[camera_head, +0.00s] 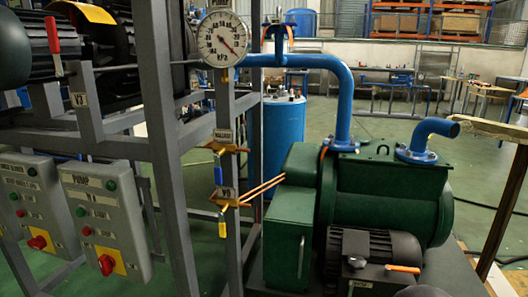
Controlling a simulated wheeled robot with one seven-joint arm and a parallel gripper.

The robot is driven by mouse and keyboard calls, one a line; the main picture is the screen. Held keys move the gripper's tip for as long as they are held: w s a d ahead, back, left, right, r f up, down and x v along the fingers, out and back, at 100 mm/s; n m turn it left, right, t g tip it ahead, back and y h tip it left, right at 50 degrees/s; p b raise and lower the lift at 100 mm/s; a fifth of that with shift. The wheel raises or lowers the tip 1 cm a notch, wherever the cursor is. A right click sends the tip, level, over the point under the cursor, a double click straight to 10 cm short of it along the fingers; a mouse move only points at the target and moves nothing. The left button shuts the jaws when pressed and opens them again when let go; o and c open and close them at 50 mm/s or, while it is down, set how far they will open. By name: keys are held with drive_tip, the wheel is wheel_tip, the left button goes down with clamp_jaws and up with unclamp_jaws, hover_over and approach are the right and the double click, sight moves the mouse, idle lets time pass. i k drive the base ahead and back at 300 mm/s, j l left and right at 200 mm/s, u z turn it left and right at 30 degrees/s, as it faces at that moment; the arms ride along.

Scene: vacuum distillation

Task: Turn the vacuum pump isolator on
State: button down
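A grey control box labelled PUMP (122,220) hangs on the grey frame at the lower left. Low on it is a red rotary isolator knob (106,264) on a yellow plate. Its exact turn position is too small to tell. A green button (81,211) and a red button (87,231) sit higher on the box's left side. The green vacuum pump (390,195) stands at the right, with blue pipes on top. I cannot make out my gripper in this view.
A similar grey box (30,195) with its own red knob (38,242) hangs just left. Grey uprights (168,130) stand behind and right of the boxes. A kPa gauge (222,38) and small valves with yellow and blue handles (219,165) are on the frame. Green floor lies open behind.

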sight(107, 262)
drive_tip(key=u, duration=1.55)
drive_tip(key=j, duration=0.1)
